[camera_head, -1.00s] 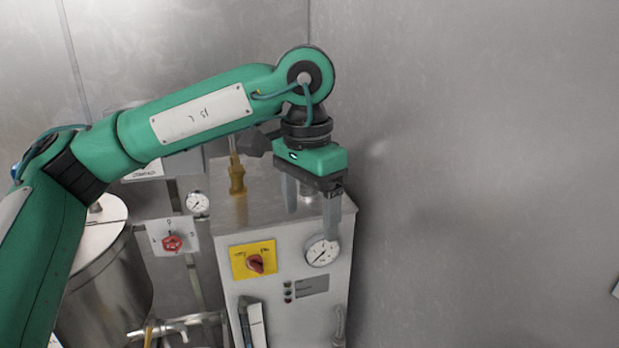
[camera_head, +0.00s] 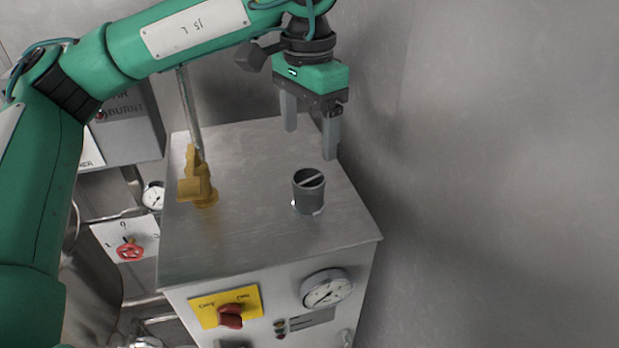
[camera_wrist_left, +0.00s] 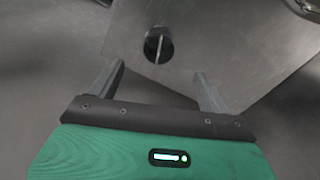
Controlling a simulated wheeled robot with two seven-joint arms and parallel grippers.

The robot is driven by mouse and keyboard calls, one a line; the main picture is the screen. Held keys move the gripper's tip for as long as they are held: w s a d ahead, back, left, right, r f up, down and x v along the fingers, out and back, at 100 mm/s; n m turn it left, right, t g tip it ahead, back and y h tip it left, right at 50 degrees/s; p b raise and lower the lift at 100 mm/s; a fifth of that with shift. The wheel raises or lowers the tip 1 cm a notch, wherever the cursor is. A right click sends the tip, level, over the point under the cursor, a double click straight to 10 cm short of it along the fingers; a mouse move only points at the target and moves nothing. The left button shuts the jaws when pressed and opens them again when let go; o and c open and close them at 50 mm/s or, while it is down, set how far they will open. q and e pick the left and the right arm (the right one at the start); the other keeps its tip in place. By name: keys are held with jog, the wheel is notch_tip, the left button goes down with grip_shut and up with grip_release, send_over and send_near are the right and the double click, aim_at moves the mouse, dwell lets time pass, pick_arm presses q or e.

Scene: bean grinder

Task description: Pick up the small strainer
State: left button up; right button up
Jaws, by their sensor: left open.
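The small strainer (camera_head: 308,190) looks like a short dark grey cup with a bar across its open top. It stands upright on the metal top of the machine. In the left wrist view the strainer (camera_wrist_left: 158,45) shows from above as a dark round opening with a light bar, beyond the fingertips and between their lines. My left gripper (camera_head: 310,135) is open and empty, above and behind the strainer, apart from it. Its two grey fingers also show in the left wrist view (camera_wrist_left: 158,82). My right gripper is in neither view.
The machine's top (camera_head: 255,250) is mostly bare metal. A brass valve (camera_head: 197,180) with a pipe rises left of the strainer. The front carries a red switch on a yellow plate (camera_head: 225,307) and a gauge (camera_head: 327,289). A bare metal wall (camera_head: 500,180) stands at the right.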

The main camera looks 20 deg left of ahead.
aim_at(309, 193)
pick_arm(q)
notch_tip(309, 193, down, 7)
jog(key=shift+s+p, duration=0.15)
jog(key=shift+p, duration=0.7)
jog(key=shift+f, duration=0.5)
jog(key=shift+f+p, duration=0.35)
jog(key=shift+p, duration=0.25)
notch_tip(309, 193, down, 3)
jog(key=shift+f+p, duration=0.2)
jog(key=shift+p, duration=0.6)
jog(key=shift+f, duration=0.4)
jog(key=c, duration=1.1)
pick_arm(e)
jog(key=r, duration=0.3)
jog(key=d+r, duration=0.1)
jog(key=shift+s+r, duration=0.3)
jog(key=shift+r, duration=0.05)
